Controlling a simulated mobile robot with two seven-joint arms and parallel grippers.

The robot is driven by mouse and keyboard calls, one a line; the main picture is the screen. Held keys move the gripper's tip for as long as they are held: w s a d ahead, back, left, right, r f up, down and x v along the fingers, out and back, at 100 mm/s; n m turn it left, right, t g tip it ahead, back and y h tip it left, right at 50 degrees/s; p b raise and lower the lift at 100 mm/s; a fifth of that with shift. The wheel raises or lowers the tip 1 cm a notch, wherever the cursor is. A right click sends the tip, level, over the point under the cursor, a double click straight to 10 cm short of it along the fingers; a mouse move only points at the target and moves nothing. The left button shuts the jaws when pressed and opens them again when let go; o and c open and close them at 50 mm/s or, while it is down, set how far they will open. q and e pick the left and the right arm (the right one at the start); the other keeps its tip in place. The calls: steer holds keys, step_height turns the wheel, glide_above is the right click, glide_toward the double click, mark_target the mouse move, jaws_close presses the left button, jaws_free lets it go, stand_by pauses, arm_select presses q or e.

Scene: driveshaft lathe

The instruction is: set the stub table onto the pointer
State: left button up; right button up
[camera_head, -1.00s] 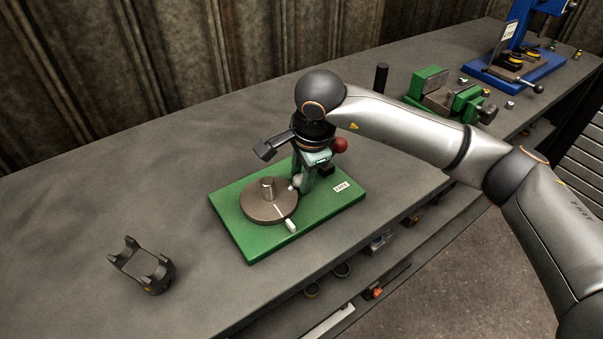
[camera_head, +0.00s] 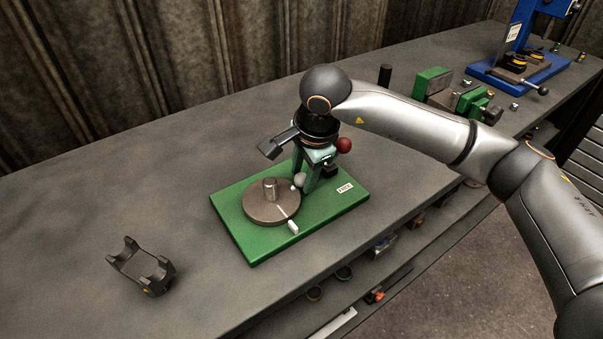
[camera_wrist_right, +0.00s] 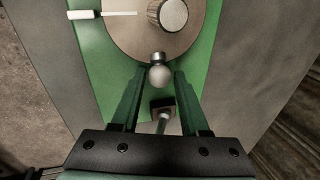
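The stub table is a round brown disc (camera_head: 262,207) with a short metal stub in its middle, on a green base plate. It also shows in the wrist view (camera_wrist_right: 125,40). A white line on the disc points at the white pointer (camera_head: 293,227) on the plate. In the wrist view the line and the pointer (camera_wrist_right: 82,15) look about level, with a small gap. A pale ball knob (camera_wrist_right: 160,76) sits at the disc's rim. My right gripper (camera_head: 305,178) is open at the knob, its fingertips (camera_wrist_right: 162,78) either side of the ball's near part, with gaps. My left gripper is out of view.
A red ball knob (camera_head: 343,145) stands close behind my right gripper. A dark forked cradle (camera_head: 142,268) lies at the front left. A green vise (camera_head: 450,93) and a blue press (camera_head: 520,70) stand at the back right. The left bench is mostly clear.

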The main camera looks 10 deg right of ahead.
steer(key=o, duration=0.3)
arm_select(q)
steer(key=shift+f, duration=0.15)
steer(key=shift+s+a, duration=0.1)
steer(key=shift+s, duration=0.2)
arm_select(e)
steer(key=a+v, duration=0.1)
steer(key=v, duration=1.1)
steer(key=shift+d+r, duration=0.25)
steer(key=shift+d, duration=0.25)
steer(key=shift+s, duration=0.15)
steer(key=shift+s+f, duration=0.1)
